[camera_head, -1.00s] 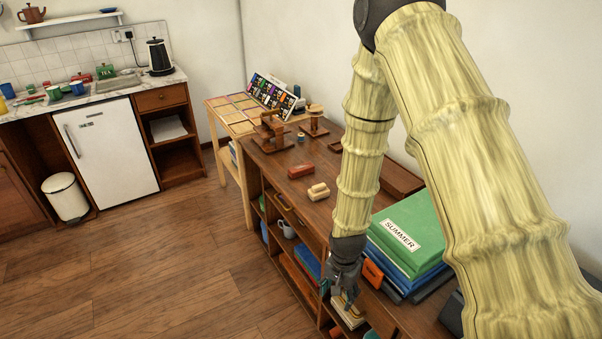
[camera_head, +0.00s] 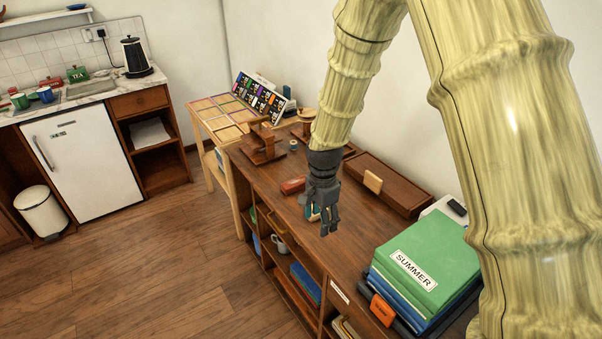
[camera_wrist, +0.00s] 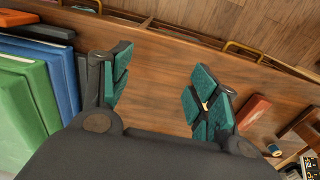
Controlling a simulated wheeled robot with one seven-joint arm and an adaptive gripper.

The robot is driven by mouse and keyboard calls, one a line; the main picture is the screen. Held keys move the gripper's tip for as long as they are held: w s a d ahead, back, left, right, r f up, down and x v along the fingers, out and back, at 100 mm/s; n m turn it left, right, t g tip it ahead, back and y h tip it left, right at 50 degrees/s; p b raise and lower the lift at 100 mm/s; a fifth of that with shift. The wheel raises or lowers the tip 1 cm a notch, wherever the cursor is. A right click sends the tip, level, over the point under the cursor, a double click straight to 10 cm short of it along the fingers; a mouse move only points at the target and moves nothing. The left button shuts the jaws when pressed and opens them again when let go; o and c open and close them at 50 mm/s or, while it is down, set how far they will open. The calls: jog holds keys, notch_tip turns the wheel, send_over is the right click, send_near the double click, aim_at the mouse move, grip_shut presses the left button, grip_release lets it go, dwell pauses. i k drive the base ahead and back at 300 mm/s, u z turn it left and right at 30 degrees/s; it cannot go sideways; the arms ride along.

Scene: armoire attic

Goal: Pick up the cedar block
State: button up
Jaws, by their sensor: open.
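My gripper (camera_head: 322,218) is open above the middle of the wooden workbench top (camera_head: 344,238). In the wrist view its teal-padded fingers (camera_wrist: 158,88) stand apart with only bare wood between them. No block is marked as cedar, so I cannot tell for certain which one it is. A reddish-brown block (camera_head: 293,185) lies on the bench just behind and left of my gripper. It also shows right of the fingers in the wrist view (camera_wrist: 254,111). A pale bit shows through the right finger; the rest is hidden. A tan upright piece (camera_head: 373,182) is at the long dark box.
The long dark box (camera_head: 395,190) lies along the wall. Green and blue binders (camera_head: 425,255) are stacked at the front right, with an orange item (camera_head: 382,310) beside them. Dark wooden stands (camera_head: 262,143) are at the far end. Shelves with a mug (camera_head: 279,243) are below.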

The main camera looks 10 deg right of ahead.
aim_at(297, 183)
jog(key=i, duration=0.95)
jog(key=u, duration=0.1)
